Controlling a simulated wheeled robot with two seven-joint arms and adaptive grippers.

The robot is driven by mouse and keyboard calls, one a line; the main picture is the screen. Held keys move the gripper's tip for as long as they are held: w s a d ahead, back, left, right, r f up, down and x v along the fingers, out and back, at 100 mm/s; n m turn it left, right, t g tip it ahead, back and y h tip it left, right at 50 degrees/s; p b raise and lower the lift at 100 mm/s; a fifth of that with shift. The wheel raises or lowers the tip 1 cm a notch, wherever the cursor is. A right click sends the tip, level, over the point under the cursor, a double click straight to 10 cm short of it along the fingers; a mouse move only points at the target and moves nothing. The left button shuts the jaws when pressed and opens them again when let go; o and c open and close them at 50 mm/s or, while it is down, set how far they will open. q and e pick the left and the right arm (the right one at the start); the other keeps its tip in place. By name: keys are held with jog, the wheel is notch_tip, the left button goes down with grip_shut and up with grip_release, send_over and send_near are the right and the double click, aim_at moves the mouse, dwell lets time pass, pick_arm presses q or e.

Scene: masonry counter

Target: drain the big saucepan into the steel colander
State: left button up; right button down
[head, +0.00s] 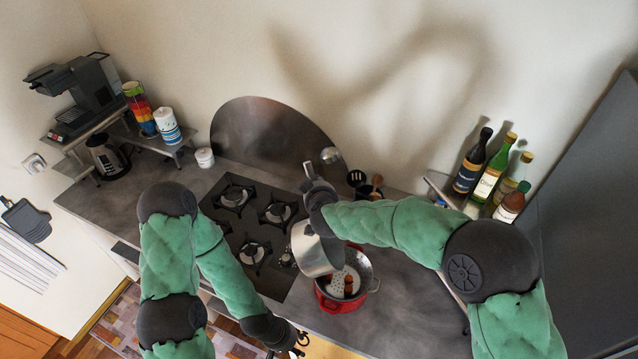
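The big steel saucepan (308,252) hangs tilted on its side, its mouth toward the colander. My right gripper (316,196) is around the saucepan's handle above the pan body; its fingers are largely hidden by the wrist. The steel colander (357,268), with a perforated inner wall, sits inside or just above a red pot (328,304) at the counter's front. Something reddish-brown lies in it. The saucepan's edge overlaps the colander's left side; I cannot tell whether they touch. My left gripper (300,343) is empty, low in front of the counter, its fingers apart.
A gas hob (250,228) lies left of the saucepan. Several bottles (488,178) stand at the right back, and utensils (366,185) stand behind my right gripper. A coffee machine (88,88) and cups are at the left. The counter (405,310) right of the pot is clear.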

jog(key=shift+s+a+r+p, duration=0.1)
jog(key=shift+a+r+p, duration=0.05)
jog(key=shift+a+p, duration=0.55)
jog(key=s+a+n+t+h, duration=0.1)
jog(key=a+n+h, duration=0.2)
jog(key=a, duration=0.6)
jog(key=shift+s+a+f, duration=0.15)
jog(key=shift+s+f, duration=0.1)
jog(key=shift+s, duration=0.15)
dwell(0.9)
